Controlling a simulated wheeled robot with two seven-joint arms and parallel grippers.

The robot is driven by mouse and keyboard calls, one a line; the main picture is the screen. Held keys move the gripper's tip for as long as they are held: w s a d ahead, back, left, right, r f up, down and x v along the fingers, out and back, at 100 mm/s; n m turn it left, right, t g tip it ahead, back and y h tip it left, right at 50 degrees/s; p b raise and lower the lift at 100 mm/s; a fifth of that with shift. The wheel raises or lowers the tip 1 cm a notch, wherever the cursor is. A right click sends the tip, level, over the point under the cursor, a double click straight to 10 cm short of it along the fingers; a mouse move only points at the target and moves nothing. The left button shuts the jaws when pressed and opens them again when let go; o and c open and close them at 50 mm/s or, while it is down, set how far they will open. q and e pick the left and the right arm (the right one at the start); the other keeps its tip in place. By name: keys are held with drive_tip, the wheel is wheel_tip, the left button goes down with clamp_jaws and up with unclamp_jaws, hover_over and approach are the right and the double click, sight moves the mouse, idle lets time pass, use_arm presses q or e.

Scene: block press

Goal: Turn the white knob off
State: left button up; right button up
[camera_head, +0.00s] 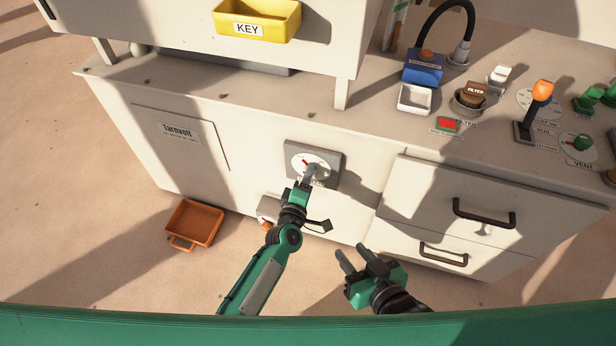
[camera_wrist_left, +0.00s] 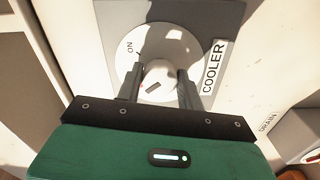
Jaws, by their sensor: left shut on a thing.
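The white knob (camera_wrist_left: 158,78) sits on a round white dial (camera_wrist_left: 128,62) with an "ON" mark and a "COOLER" label, mounted on a grey plate. In the head view the dial (camera_head: 303,163) is on the cabinet front. My left gripper (camera_head: 308,178) is at the dial; in the left wrist view its two fingers (camera_wrist_left: 158,85) stand on either side of the knob, shut on it. My right gripper (camera_head: 354,256) is open and empty, low in front of the cabinet, apart from the dial.
Drawers with dark handles (camera_head: 484,214) are right of the dial. An orange bin (camera_head: 195,222) lies on the floor at left. A yellow "KEY" bin (camera_head: 257,18) is above. The counter at right holds a blue box (camera_head: 422,68), a red button (camera_head: 448,124) and an orange-topped lever (camera_head: 541,90).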

use_arm(q)
drive_tip(key=o, duration=1)
drive_tip(key=shift+s, duration=0.15)
drive_tip(key=p+v, duration=0.1)
drive_tip(key=v, duration=1.2)
drive_tip(key=shift+s+a+p, duration=0.15)
drive_tip(key=shift+s+p, duration=0.1)
drive_tip(key=shift+p, duration=0.1)
use_arm(e)
drive_tip(key=d, duration=0.1)
drive_tip(key=d+g+h, duration=0.1)
drive_tip(key=d+g, duration=0.1)
drive_tip(key=shift+s+f, duration=0.25)
drive_tip(key=shift+s, duration=0.05)
